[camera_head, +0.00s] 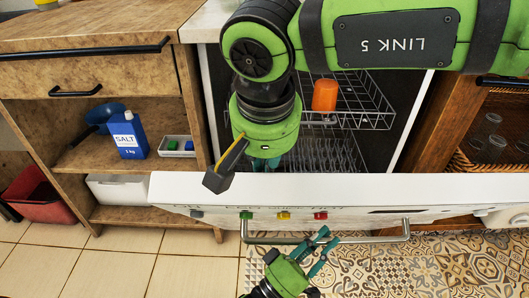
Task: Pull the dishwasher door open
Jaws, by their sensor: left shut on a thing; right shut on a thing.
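The white dishwasher door (370,188) is partly open and tilted outward, with its top edge away from the dark cavity. Its front carries green, yellow and red buttons and a metal bar handle (390,238). My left gripper (323,243), low in the picture, has its fingers at the handle and is shut on it. My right gripper (266,164), whose arm comes in from the right, points down at the door's top edge and is shut on the door. Its fingertips are partly hidden by the edge.
Inside the dishwasher, an orange cup (325,95) stands in the upper wire rack (375,112). A wooden cabinet (90,40) at left holds a blue salt box (128,135). Another wooden cabinet (430,135) with glasses stands at right. Tiled floor (110,268) is clear at lower left.

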